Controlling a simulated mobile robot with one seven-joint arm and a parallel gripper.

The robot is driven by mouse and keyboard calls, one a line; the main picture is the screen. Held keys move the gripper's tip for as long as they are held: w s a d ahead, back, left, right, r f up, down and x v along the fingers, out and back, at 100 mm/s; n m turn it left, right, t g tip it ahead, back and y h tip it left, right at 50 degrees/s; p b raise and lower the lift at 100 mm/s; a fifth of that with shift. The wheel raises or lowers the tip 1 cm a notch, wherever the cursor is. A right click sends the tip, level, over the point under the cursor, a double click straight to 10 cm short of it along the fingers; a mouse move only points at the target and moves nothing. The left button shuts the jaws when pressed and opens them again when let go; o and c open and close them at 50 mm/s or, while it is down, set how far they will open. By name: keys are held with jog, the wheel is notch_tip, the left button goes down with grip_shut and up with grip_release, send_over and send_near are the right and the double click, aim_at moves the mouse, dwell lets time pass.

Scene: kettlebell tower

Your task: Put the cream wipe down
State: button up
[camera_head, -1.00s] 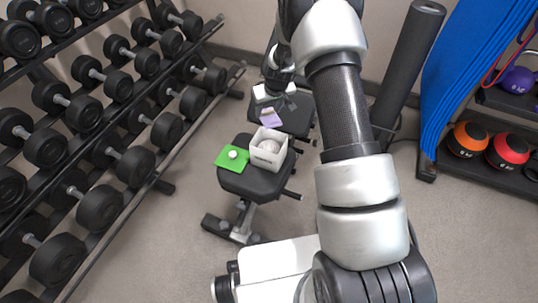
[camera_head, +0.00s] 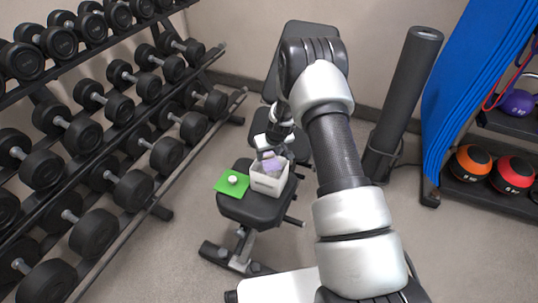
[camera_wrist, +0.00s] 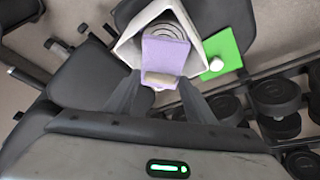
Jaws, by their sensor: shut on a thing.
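My gripper (camera_wrist: 160,88) is shut on a cream piece (camera_wrist: 160,79) at the near end of a lavender cloth (camera_wrist: 163,54). I cannot tell whether cream piece and cloth are one wipe. The cloth also shows in the head view (camera_head: 272,161), at the opening of a white box (camera_head: 266,186) on the bench. In the wrist view, the cloth lies across the view of the box (camera_wrist: 128,48) and partly hides a round, ringed white thing (camera_wrist: 170,28) inside it. I cannot tell whether the cloth touches the box or its contents.
A green mat (camera_head: 225,188) with a small white ball (camera_head: 233,180) lies left of the box on the black bench seat (camera_head: 255,211). A dumbbell rack (camera_head: 100,125) stands at the left. A dark roller (camera_head: 405,95) and medicine balls (camera_head: 513,173) are at the right.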

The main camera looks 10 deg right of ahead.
jog(key=shift+f+b, duration=0.45)
jog(key=shift+b, duration=0.1)
jog(key=o, duration=1.4)
jog(key=shift+o, duration=0.2)
jog(key=shift+r, duration=0.15)
